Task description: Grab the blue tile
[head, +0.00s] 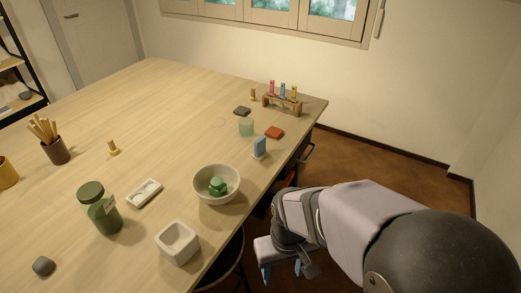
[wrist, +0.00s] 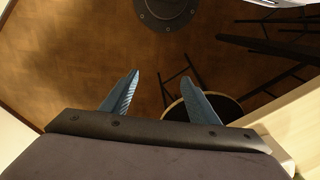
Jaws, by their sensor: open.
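The blue tile (head: 260,146) stands upright near the right edge of the table in the head view, with a small white piece at its foot. My gripper (head: 283,268) is off the table's right side, low in the head view, well apart from the tile. In the wrist view my gripper (wrist: 163,76) has its two blue fingers spread with nothing between them. The tile does not show in the wrist view.
A white bowl (head: 232,185) with a green object in it stands nearer than the tile. A greenish glass (head: 246,127), a red-orange tile (head: 274,132) and a rack of coloured vials (head: 283,103) are beyond it. A stool (wrist: 226,105) is below my gripper.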

